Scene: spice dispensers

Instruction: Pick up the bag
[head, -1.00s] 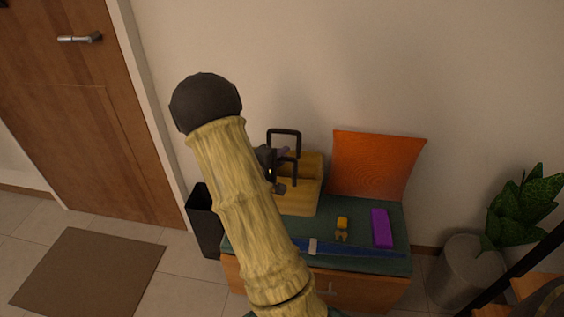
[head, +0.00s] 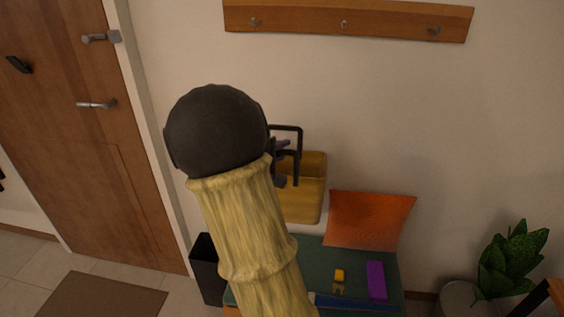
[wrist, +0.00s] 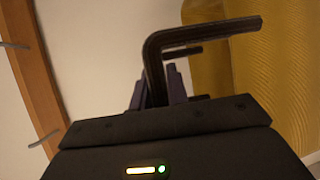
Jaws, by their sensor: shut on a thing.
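The bag (head: 307,205) is yellow-tan with dark stiff handles. It hangs upright above the green bench top in the head view, and its left part is hidden by my arm. My gripper (head: 284,147) is mostly hidden behind my arm in the head view, at the handles. In the wrist view my gripper's fingers (wrist: 160,88) are shut on a dark handle (wrist: 152,58). The bag's textured yellow side (wrist: 262,62) fills the right of that view.
The green bench (head: 313,258) holds an orange cushion (head: 370,220), a purple block (head: 376,280) and a small yellow item (head: 339,275). A black bin (head: 207,272) stands left of it and a potted plant (head: 510,262) right. A hook rail (head: 345,22) is on the wall above.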

